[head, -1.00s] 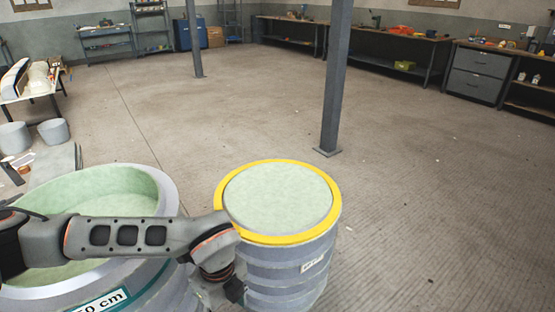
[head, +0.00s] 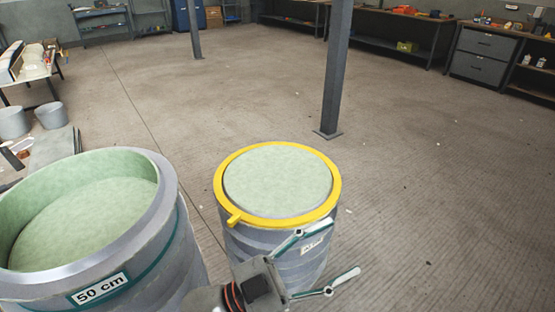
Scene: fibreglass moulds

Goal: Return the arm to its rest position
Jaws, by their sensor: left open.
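My left gripper (head: 343,246) is in the lower middle of the head view. Its two fingers are spread apart with nothing between them. It is in front of the side of the smaller grey mould (head: 250,247), below its rim; I cannot tell whether it touches. A yellow ring (head: 328,204) with a small tab at its front left lies around the top of this mould, around a pale green disc (head: 278,178). Most of my left arm is below the picture's edge. My right gripper is not in view.
A larger mould marked 50 cm (head: 168,192), with a pale green inside, stands at the left. A grey post (head: 335,75) rises behind the smaller mould. Workbenches (head: 405,40) line the back wall. The floor (head: 450,210) at the right is clear.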

